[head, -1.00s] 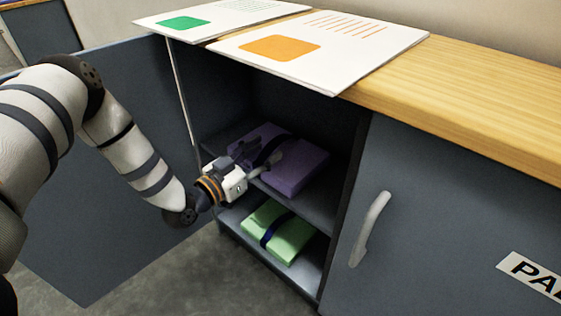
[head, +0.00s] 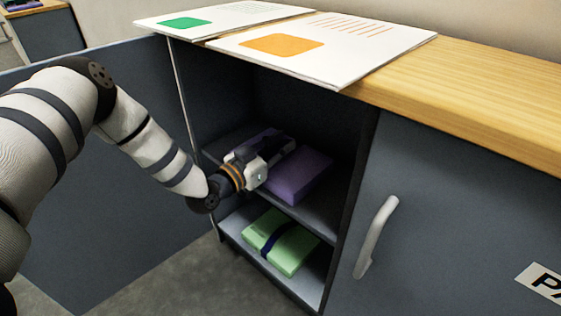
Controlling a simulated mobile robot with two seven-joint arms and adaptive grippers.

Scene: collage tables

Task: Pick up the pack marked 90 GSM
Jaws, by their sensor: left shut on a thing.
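A purple pack (head: 302,177) with a dark band lies on the upper shelf (head: 327,215) of the open cabinet. My left gripper (head: 272,152) is shut on the purple pack at its middle, and hides most of the band. A green pack (head: 290,251) with a dark blue band lies on the lower shelf. No 90 GSM marking can be read on either pack from here. My right gripper is not in view.
The open cabinet door (head: 110,190) stands at the left, behind my left arm. A closed door with a light handle (head: 376,237) is to the right. Two printed sheets (head: 335,42) lie on the wooden top (head: 460,90), one overhanging its front edge.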

